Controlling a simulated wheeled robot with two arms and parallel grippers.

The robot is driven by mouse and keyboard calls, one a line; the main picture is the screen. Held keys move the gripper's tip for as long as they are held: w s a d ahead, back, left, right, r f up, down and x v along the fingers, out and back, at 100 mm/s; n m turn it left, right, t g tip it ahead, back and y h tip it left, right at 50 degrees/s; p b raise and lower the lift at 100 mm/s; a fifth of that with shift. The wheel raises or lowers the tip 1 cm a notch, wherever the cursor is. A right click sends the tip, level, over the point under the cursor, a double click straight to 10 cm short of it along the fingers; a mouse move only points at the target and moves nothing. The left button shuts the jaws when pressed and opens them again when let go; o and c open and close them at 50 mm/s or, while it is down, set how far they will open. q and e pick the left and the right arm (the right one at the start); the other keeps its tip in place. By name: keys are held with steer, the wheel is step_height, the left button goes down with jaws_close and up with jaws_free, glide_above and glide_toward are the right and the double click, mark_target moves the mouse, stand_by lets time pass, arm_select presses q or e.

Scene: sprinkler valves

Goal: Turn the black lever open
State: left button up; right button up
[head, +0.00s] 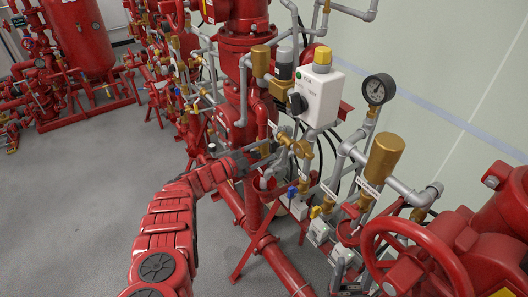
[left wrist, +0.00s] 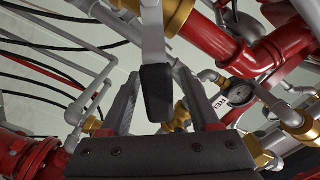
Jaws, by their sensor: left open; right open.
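The black lever (left wrist: 157,92) hangs from a grey metal stem in the middle of the left wrist view. My left gripper (left wrist: 156,78) is open, with one finger on each side of the lever and visible gaps between. In the head view, my left gripper (head: 268,151) reaches in among the pipes and brass valves, largely blending with them. I cannot clearly make out the lever there.
A white control box (head: 319,96) with a black knob and a pressure gauge (head: 377,89) stand above and right of my left gripper. A red handwheel (head: 411,250) is at the lower right. Pipes crowd the space. The grey floor (head: 75,195) at left is clear.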

arm_select(q)
steer(key=v, duration=1.7)
steer(key=shift+s+a+b, duration=0.15)
steer(key=shift+b, duration=0.25)
